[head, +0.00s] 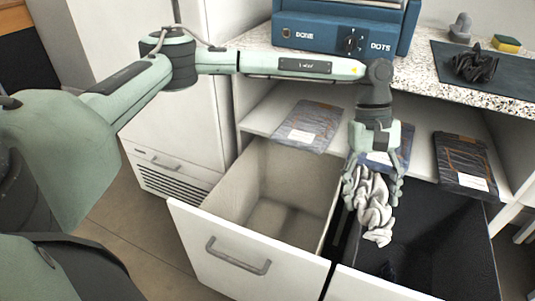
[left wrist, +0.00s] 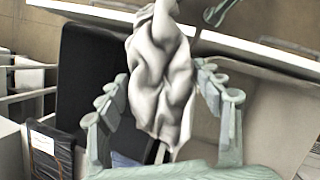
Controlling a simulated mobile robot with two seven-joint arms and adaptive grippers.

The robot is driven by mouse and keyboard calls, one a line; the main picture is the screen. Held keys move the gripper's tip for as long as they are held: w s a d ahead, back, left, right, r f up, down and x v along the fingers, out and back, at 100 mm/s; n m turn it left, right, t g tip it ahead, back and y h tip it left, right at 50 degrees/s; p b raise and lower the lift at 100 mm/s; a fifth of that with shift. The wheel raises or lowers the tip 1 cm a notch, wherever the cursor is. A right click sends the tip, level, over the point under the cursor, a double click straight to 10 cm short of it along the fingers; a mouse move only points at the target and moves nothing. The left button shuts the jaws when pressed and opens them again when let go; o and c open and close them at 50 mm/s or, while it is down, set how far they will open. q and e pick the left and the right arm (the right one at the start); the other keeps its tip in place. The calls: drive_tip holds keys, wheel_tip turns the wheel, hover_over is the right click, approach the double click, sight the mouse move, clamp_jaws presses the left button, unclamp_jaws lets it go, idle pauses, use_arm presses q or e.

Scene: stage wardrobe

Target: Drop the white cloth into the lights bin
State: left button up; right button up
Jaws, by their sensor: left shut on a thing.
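My left gripper (head: 372,198) is shut on the crumpled white cloth (head: 376,222), which hangs down from the fingers. The cloth fills the middle of the left wrist view (left wrist: 160,75), between the two fingers. A pale-lined open bin (head: 230,208), which looks like the lights bin, is pulled out at the centre, and its floor looks bare. Beside it on the right is a black-lined bin (head: 450,255) with a dark bundle in it. The cloth hangs over the black-lined bin, near the wall between the two. My right gripper is not in view.
Packaged garments (head: 308,126) and (head: 465,165) lie on the shelf behind the bins. A blue machine (head: 345,28) stands on the speckled counter (head: 425,65). A dark cloth (head: 474,66) and a sponge (head: 506,43) are on the right. Floor shows at left.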

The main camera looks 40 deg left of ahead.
use_arm(q)
drive_tip(key=w+a+f+m+t+y+p, duration=0.1)
drive_tip(key=w+a+m+y, duration=0.3)
drive_tip(key=a+m, duration=0.95)
drive_tip(key=w+a+f+m+t+y, duration=0.1)
drive_tip(key=w+a+m+y, duration=0.25)
drive_tip(key=a+m, duration=0.95)
drive_tip(key=b+x, duration=0.3)
drive_tip(key=x, duration=0.3)
drive_tip(key=shift+d+n+b, duration=0.35)
drive_tip(key=shift+n+b, duration=0.05)
drive_tip(key=shift+n, duration=0.05)
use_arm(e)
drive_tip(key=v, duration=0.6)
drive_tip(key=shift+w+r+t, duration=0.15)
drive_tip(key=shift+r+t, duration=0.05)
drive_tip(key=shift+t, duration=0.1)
use_arm(q)
drive_tip(key=shift+w+f+y, duration=0.1)
drive_tip(key=shift+f+y, duration=0.05)
drive_tip(key=shift+y, duration=0.1)
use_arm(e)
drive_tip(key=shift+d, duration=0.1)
use_arm(q)
drive_tip(key=o, duration=0.9)
